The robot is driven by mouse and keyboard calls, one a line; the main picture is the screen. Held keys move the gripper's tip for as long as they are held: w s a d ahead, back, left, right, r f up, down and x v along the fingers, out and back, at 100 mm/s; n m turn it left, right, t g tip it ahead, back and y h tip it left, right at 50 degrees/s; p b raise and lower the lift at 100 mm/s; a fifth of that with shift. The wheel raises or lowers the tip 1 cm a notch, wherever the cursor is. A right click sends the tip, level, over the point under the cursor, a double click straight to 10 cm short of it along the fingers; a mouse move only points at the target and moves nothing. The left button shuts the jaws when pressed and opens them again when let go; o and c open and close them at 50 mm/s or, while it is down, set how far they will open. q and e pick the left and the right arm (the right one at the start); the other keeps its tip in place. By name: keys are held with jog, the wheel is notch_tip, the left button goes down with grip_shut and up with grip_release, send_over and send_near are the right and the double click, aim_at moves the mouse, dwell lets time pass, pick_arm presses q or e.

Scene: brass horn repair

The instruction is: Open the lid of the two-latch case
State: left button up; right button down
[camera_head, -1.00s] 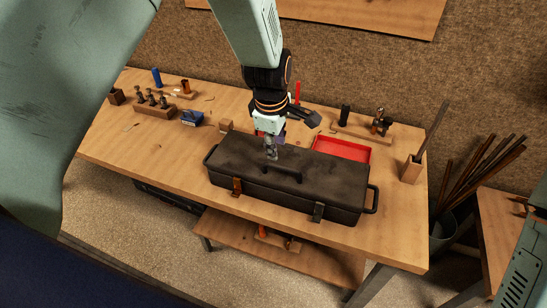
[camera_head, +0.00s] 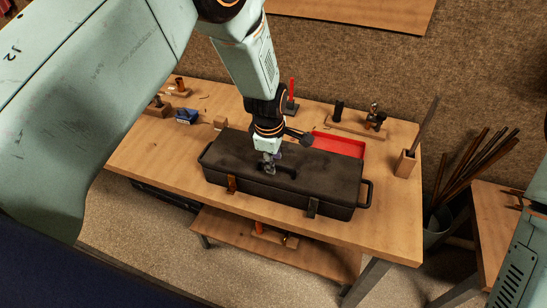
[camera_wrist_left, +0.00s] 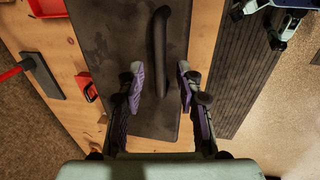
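The long dark case (camera_head: 335,183) stands on the wooden bench with its lid (camera_head: 235,150) down. A brown latch (camera_head: 232,184) and a greyer latch (camera_head: 313,207) show on its front side; I cannot tell whether they are fastened. A bar handle (camera_head: 285,174) lies on top of the lid. My left gripper (camera_head: 269,166) points down at the handle's left part. In the left wrist view, its fingers (camera_wrist_left: 161,84) are apart, one on each side of the handle (camera_wrist_left: 160,45), with gaps visible. My right gripper is out of view.
A red tray (camera_head: 340,145) lies right behind the case. A wooden block with a rod (camera_head: 405,163) stands at the bench's right end. Small tools and a blue item (camera_head: 187,116) sit at the back left. The bench (camera_head: 165,160) is bare left of the case.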

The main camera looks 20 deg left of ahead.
pick_arm(q)
jog(key=shift+a, duration=0.2)
jog(key=c, duration=0.5)
jog(key=shift+d, duration=0.1)
grip_shut()
